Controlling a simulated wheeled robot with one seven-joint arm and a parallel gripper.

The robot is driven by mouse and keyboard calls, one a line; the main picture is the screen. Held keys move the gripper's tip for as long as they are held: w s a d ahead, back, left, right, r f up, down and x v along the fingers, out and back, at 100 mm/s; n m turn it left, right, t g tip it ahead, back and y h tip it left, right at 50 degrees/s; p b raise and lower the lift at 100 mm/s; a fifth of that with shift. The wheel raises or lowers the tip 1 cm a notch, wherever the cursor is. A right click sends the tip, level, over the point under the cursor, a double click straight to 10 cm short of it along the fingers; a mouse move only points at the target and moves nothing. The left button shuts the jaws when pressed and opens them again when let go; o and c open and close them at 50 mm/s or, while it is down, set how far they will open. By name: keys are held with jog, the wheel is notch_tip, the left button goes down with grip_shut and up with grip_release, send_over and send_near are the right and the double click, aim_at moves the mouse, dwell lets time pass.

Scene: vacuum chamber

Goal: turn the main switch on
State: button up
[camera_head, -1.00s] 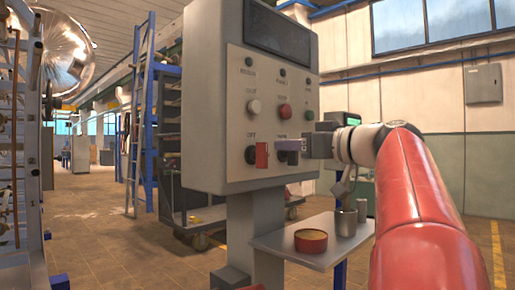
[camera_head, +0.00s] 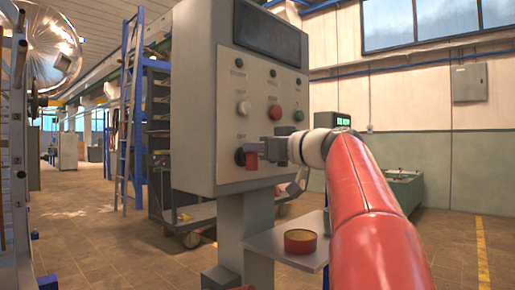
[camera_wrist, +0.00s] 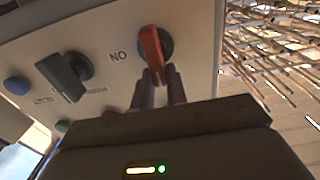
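The main switch is a red handle on a round black base, low on the grey control panel; it shows in the head view (camera_head: 251,161) and in the wrist view (camera_wrist: 151,48). Letters reading NO stand beside it in the wrist view. My gripper (camera_head: 263,151) is in front of the switch. In the wrist view its two fingers (camera_wrist: 159,85) stand apart with the lower end of the red handle between their tips. I cannot tell whether they touch it. In the head view my gripper partly hides the handle.
The control panel (camera_head: 205,100) carries several other knobs and buttons; a black knob (camera_wrist: 66,75) sits beside the switch. A shelf (camera_head: 262,243) with a round tin (camera_head: 300,241) juts out below.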

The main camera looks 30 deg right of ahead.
grip_shut()
jog(key=shift+w+d+f+m+p, duration=0.15)
jog(key=shift+d+f+m+p, duration=0.35)
jog(key=shift+m, duration=2.5)
jog(key=shift+w+d+f+m+p, duration=0.2)
jog(key=shift+m+p, duration=0.55)
jog(key=shift+m, duration=2.25)
jog(key=shift+w+d+f+m+p, duration=0.1)
jog(key=shift+d+f+m+p, duration=0.45)
jog(key=shift+m, duration=2.45)
jog(key=shift+a, duration=0.1)
jog(key=o, duration=0.6)
grip_release()
